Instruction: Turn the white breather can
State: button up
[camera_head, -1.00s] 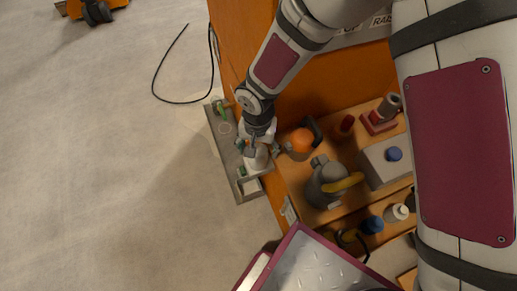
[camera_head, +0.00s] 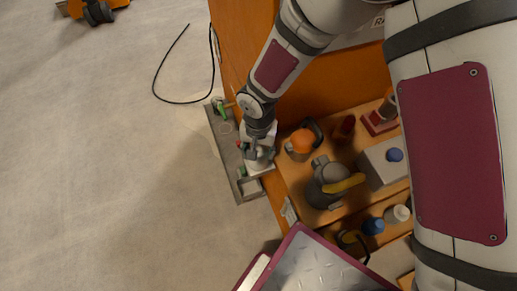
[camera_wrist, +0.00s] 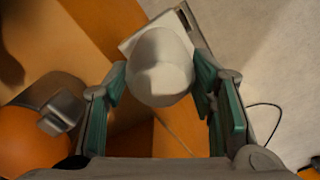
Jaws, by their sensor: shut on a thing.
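The white breather can (camera_wrist: 160,68) is in the middle of the wrist view, its rounded pale end facing the camera. My gripper (camera_wrist: 161,80) is shut on it, with one green-padded finger on each side. A flat white plate shows behind the can. In the head view my gripper (camera_head: 256,154) points down over the grey tray on the left side of the orange cabinet. The can is mostly hidden there by the gripper and wrist.
The long grey tray (camera_head: 222,153) carries a green part at its far end. Right of it, a wooden shelf (camera_head: 297,185) holds an orange round item (camera_head: 301,143), a grey jug-like item (camera_head: 327,186) and a grey box (camera_head: 380,165). Open floor lies left, with a black cable (camera_head: 183,101).

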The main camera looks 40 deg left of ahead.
jog(key=n+b, duration=0.2)
jog(key=n, duration=0.5)
jog(key=n+b, duration=0.1)
jog(key=n, duration=1.1)
jog(key=shift+n, duration=0.3)
jog(key=n, duration=0.6)
jog(key=shift+n, duration=0.4)
jog(key=o, duration=1.1)
jog(key=shift+o, duration=0.2)
